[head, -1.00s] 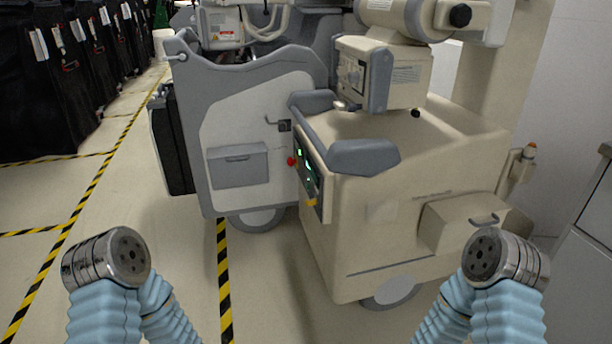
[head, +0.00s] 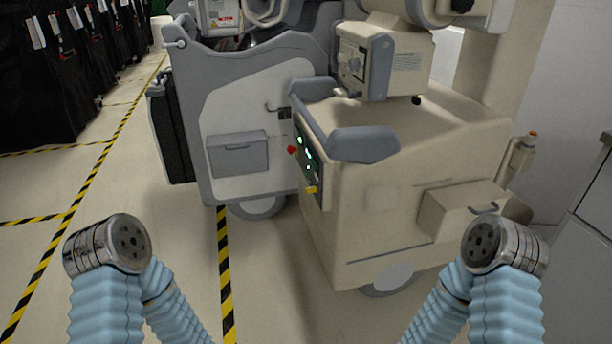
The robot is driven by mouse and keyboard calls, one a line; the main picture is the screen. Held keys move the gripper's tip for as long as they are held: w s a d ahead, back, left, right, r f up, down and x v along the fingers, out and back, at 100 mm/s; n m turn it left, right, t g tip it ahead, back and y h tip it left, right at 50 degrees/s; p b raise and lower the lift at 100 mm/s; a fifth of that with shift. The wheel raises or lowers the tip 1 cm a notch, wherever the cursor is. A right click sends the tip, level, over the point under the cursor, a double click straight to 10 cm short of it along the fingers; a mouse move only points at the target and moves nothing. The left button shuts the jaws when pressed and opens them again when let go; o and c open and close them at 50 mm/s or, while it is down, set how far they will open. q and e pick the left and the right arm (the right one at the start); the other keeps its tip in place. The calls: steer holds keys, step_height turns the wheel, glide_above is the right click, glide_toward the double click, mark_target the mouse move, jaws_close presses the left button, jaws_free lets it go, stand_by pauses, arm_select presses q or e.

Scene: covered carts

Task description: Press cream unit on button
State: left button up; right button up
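The cream unit (head: 370,225) stands on wheels right of centre, with grey handles on its top edge. Its narrow dark control panel (head: 309,165) faces left and carries green lights. A red button (head: 292,150) sticks out at the panel's upper left edge, and a yellow one (head: 311,190) sits near its bottom. Which button is the power button I cannot tell. My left arm's end (head: 125,243) and my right arm's end (head: 483,243) are raised low in the view, both well apart from the unit. No gripper fingers show on either arm.
A grey and white cart (head: 250,110) stands close behind the cream unit's left side. Black covered carts (head: 40,90) line the far left. Yellow-black tape (head: 224,270) marks the floor. A pale cabinet (head: 590,220) stands at the right edge. Floor at front left is free.

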arm_select(q)
jaws_close()
stand_by(1.2)
